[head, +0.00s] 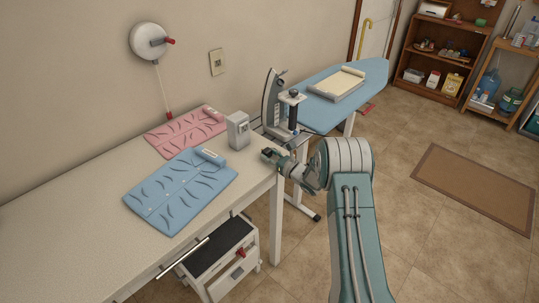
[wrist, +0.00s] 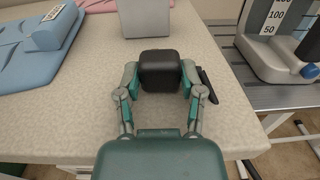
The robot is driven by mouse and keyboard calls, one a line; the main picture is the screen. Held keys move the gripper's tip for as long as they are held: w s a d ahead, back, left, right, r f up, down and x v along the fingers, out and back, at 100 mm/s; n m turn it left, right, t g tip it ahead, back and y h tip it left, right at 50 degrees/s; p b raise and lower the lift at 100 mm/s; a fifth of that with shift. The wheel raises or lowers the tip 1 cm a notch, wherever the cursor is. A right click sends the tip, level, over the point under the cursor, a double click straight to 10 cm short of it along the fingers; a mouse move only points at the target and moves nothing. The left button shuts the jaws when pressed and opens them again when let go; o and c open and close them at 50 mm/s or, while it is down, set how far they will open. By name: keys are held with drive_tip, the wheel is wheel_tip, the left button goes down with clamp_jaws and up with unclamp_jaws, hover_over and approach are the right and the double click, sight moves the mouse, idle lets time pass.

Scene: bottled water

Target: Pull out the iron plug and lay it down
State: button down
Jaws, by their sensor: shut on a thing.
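My gripper (wrist: 160,75) is shut on a black block with rounded edges, which looks like the iron plug (wrist: 160,72). The block sits between both fingers, at or just above the tabletop; I cannot tell if it touches. In the head view my gripper (head: 270,156) is at the table's right end, in front of a grey box (head: 238,130). The box also shows beyond the block in the wrist view (wrist: 145,18), apart from it. A small dark piece (wrist: 208,85) shows beside the right finger. A pale upright appliance, seemingly the iron (head: 272,98), stands behind.
Blue (head: 180,192) and pink (head: 187,133) folded garments lie on the pale table (head: 60,240). A blue ironing board (head: 372,72) with a cream folded cloth (head: 337,84) stands beyond. A wall outlet (head: 216,62) is above. The table's front left is clear.

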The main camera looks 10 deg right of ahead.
drive_tip(key=shift+c, duration=0.7)
unclamp_jaws()
drive_tip(key=shift+f, duration=0.1)
drive_tip(key=v, duration=1.2)
wheel_tip(320, 180, up, 12)
drive_tip(key=w+d+m+h, duration=0.1)
drive_tip(key=m+h, duration=0.6)
drive_tip(key=m, duration=0.4)
drive_tip(key=s+r+m+g+h, duration=0.2)
drive_tip(key=s+r+m+h, duration=0.2)
drive_tip(key=s+r+m, duration=0.55)
drive_tip(key=s+a+r+m+g, duration=0.1)
drive_tip(key=s+a+m+g, duration=0.2)
drive_tip(key=s+m, duration=0.8)
drive_tip(key=s+a+r+m+g, duration=0.1)
drive_tip(key=s+a+m+g, duration=0.3)
drive_tip(key=s+m, duration=0.7)
drive_tip(key=s, duration=0.6)
drive_tip(key=shift+s+a+r+y, duration=0.2)
drive_tip(key=shift+s+a+y, duration=0.1)
drive_tip(key=shift+s+a, duration=0.1)
